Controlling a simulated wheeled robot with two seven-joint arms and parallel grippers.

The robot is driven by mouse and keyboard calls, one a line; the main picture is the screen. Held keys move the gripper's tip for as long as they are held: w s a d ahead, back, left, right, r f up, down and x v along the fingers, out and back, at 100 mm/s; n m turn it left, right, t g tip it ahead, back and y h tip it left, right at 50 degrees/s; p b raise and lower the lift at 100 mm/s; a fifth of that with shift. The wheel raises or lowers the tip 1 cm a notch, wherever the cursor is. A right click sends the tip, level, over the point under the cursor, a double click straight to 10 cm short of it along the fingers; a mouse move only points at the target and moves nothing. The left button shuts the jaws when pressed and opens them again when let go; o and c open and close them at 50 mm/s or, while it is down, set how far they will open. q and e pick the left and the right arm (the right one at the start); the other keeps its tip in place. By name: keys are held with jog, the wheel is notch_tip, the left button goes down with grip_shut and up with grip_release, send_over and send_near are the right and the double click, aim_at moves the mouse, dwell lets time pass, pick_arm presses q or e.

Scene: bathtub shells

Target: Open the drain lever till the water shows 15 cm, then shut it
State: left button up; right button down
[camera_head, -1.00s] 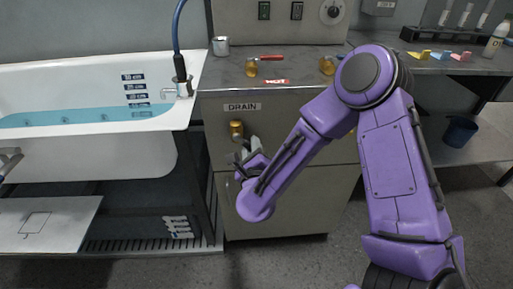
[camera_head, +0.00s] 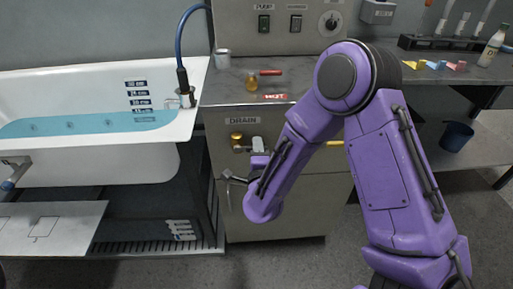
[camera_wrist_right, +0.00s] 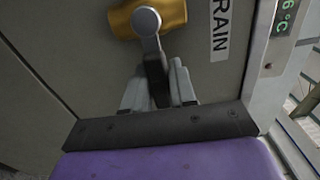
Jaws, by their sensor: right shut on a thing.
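The drain valve's brass body (camera_head: 237,140) sits under the DRAIN label on the grey cabinet. Its lever (camera_wrist_right: 152,52) points about sideways, to the right of the brass body in the head view. My right gripper (camera_head: 258,145) is shut on the lever, and the wrist view shows its fingers (camera_wrist_right: 158,88) around it. The water (camera_head: 70,126) in the white tub (camera_head: 100,165) is blue and its edge lies near the lower labels of the depth scale (camera_head: 137,93). The scale's digits are too small to read surely. My left gripper is out of view.
A red-handled valve (camera_head: 252,82) and a metal cup (camera_head: 222,59) stand on the cabinet top. A blue hose (camera_head: 182,40) rises from the tub's corner. A dark bucket (camera_head: 457,136) sits under the right bench. The wrist view shows part of a green °C display (camera_wrist_right: 285,18).

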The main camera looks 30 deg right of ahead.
jog(key=shift+r+n, duration=0.15)
jog(key=shift+n, duration=0.15)
dwell(0.4)
jog(key=c, duration=1)
grip_release()
jog(key=v, duration=1)
jog(key=shift+s+b, duration=0.3)
jog(key=shift+a, duration=0.1)
